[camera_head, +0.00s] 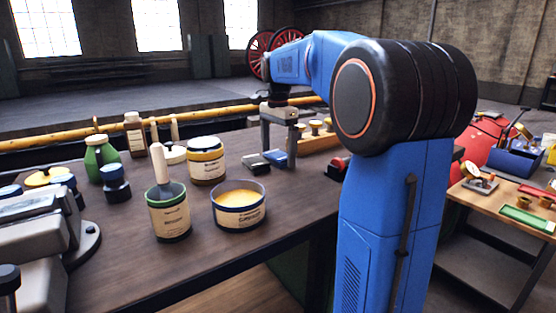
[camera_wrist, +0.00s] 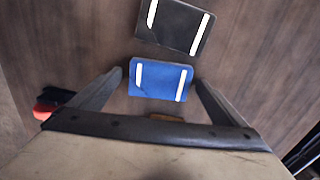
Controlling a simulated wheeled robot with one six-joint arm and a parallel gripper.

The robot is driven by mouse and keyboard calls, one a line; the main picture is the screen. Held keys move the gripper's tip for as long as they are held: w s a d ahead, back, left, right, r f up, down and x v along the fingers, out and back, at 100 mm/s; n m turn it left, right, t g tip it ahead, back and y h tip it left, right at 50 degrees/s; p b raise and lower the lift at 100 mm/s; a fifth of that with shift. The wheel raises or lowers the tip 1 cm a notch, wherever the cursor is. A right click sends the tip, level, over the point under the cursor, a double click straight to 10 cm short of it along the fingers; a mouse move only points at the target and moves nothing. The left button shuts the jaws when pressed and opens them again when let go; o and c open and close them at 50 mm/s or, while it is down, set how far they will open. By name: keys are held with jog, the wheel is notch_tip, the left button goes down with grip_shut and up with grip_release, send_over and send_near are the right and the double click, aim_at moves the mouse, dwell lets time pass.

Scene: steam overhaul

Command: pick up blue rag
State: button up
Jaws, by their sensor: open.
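The blue rag (camera_wrist: 160,79) lies folded on the dark wooden bench, with two white stripes showing in the wrist view. It also shows in the head view (camera_head: 278,158), partly hidden by my gripper. My gripper (camera_wrist: 158,82) is open, with one finger on each side of the blue rag. No fabric is seen pinched between the fingers. In the head view my gripper (camera_head: 280,145) points down over the rag; I cannot tell whether the fingertips touch the bench.
A dark folded rag (camera_wrist: 175,26) lies just beyond the blue one. An open yellow tin (camera_head: 238,207), a labelled can (camera_head: 206,161) and a green-rimmed can with a brush (camera_head: 169,212) stand to the left. A red object (camera_head: 337,168) is to the right.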

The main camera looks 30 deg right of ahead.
aim_at(277, 154)
jog(key=shift+c, duration=0.7)
jog(key=c, duration=1)
notch_tip(277, 154, up, 10)
jog(key=shift+r, duration=0.1)
jog(key=shift+o, duration=0.6)
jog(key=shift+a, duration=0.1)
